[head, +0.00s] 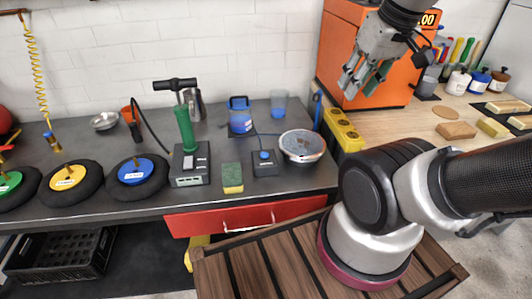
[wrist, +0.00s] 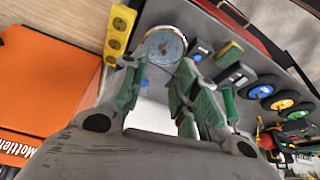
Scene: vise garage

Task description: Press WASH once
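No WASH lettering is legible in either view. A black box with a blue button (head: 265,157) sits on the grey bench, left of a round metal basin (head: 302,146). The box also shows in the wrist view (wrist: 201,50), just right of the basin (wrist: 165,46). My gripper (head: 361,82) is raised in front of the orange cabinet (head: 352,45), up and to the right of the button box in the head view. Its fingers (wrist: 158,68) are apart with nothing between them, and it touches nothing that I can see.
A yellow socket strip (head: 343,129) lies right of the basin. A sponge (head: 232,178) and a green pump (head: 186,135) stand left of the button box. A blue container (head: 239,116) and a clear cup (head: 279,103) stand behind. Several wheels (head: 137,171) lie farther left.

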